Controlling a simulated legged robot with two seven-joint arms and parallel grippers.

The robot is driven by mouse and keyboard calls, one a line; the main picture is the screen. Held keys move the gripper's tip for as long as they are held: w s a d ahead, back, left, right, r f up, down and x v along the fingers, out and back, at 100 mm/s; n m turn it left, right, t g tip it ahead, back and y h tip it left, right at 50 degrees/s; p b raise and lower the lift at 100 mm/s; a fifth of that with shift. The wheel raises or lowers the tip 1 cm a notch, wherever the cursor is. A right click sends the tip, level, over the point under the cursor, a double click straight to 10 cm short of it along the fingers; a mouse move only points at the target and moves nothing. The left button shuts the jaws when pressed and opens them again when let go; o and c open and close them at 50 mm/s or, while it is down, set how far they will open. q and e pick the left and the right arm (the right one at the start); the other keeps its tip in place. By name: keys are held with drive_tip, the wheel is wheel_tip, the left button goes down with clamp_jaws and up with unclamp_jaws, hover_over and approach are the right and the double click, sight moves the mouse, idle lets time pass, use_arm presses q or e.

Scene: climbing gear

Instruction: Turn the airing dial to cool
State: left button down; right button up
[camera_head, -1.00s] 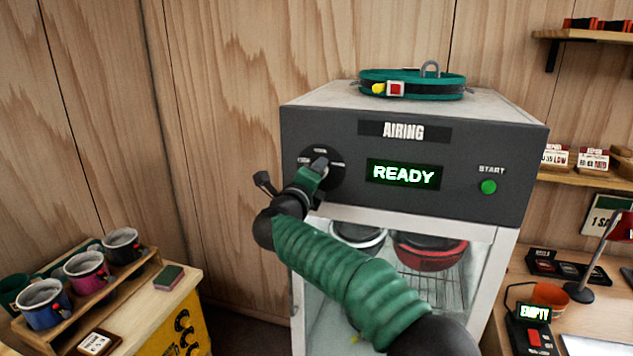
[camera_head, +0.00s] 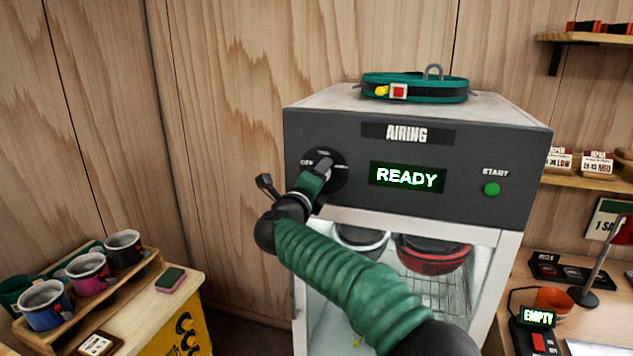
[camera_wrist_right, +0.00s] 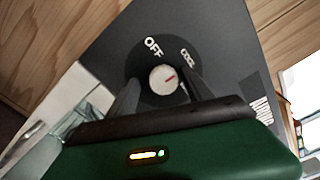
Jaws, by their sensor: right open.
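The airing dial (camera_head: 340,183) is a black disc on the left of the dark control panel, partly hidden by my gripper. The OFF label (camera_wrist_right: 153,46) and COOL label (camera_wrist_right: 188,57) show above the knob. My right gripper (camera_wrist_right: 160,88) is open, with one finger on each side of the knob; contact is unclear. In the head view, the same gripper (camera_head: 323,170) is at the dial. My left gripper is not in view.
The airing cabinet (camera_head: 420,215) has a READY display (camera_head: 407,177), a green start button (camera_head: 491,189) and helmets inside. A green collar-like strap (camera_head: 415,88) lies on top. A mug rack (camera_head: 130,270) stands left; a desk with a lamp (camera_head: 590,290) is right.

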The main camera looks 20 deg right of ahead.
drive_tip(key=b+v, duration=0.4)
drive_tip(key=v, duration=1.2)
drive_tip(key=shift+s+a, duration=0.25)
drive_tip(key=shift+a, duration=0.05)
